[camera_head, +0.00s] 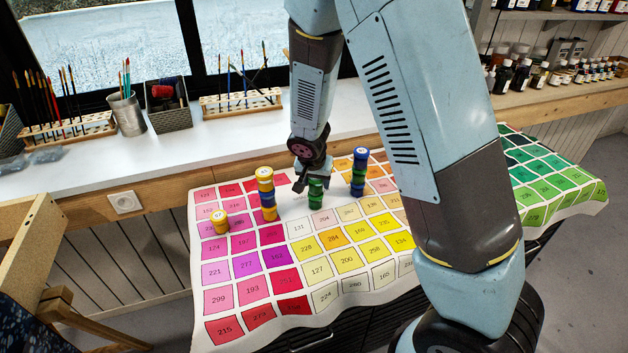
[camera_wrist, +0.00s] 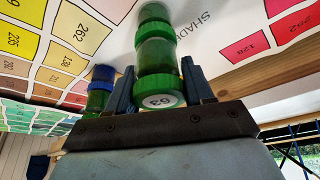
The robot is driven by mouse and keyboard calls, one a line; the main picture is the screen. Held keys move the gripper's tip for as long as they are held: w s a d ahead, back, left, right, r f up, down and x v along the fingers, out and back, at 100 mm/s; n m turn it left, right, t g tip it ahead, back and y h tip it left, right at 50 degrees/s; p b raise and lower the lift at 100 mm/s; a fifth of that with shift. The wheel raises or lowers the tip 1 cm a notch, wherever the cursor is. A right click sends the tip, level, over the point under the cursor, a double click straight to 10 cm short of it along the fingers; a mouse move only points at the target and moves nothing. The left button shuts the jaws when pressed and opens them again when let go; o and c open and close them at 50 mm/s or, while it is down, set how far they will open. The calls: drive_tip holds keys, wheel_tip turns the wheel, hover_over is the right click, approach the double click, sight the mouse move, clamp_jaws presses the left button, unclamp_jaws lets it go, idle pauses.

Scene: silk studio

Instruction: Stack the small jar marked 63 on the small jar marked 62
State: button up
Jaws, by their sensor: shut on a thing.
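The small green jar marked 63 (camera_wrist: 159,101) is upright between the fingers of my gripper (camera_wrist: 157,68), which is shut on it; its number shows on the lid. In the head view, my gripper (camera_head: 312,182) is at the green jars near the back of the chart. Directly below jar 63 is another green jar (camera_wrist: 154,10), in line with it. The two look touching, but I cannot rule out a small gap. The lower jar's lid top is covered, so its number is hidden.
A yellow and blue stack (camera_head: 266,192) and a single yellow jar (camera_head: 221,222) stand to the left. The colour chart (camera_head: 345,300) is clear in front. Brush racks (camera_head: 240,101) line the white sill (camera_head: 170,160) behind.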

drive_tip(key=shift+f, duration=0.35)
drive_tip(key=o, duration=1.2)
drive_tip(key=shift+c, duration=0.2)
drive_tip(key=shift+r, duration=0.1)
drive_tip(key=v, duration=1.4)
drive_tip(key=s+d+r+n+y, duration=0.1)
drive_tip(key=s+d+r, duration=0.3)
drive_tip(key=d+r, duration=0.25)
drive_tip(key=s+d+r, duration=0.4)
drive_tip(key=d+r, duration=0.2)
drive_tip(key=d, duration=0.1)
drive_tip(key=s+d+r+n, duration=0.1)
drive_tip(key=s+d+r, duration=0.1)
drive_tip(key=s, duration=0.2)
drive_tip(key=s+d+r+t, duration=0.1)
drive_tip(key=s+r, duration=0.1)
drive_tip(key=s, duration=0.3)
drive_tip(key=s+d+r+n, duration=0.1)
drive_tip(key=s+d+r, duration=0.1)
drive_tip(key=s+r, duration=0.1)
drive_tip(key=shift+s+d+n, duration=0.3)
drive_tip(key=shift+s+d, duration=0.1)
drive_tip(key=shift+s, duration=0.4)
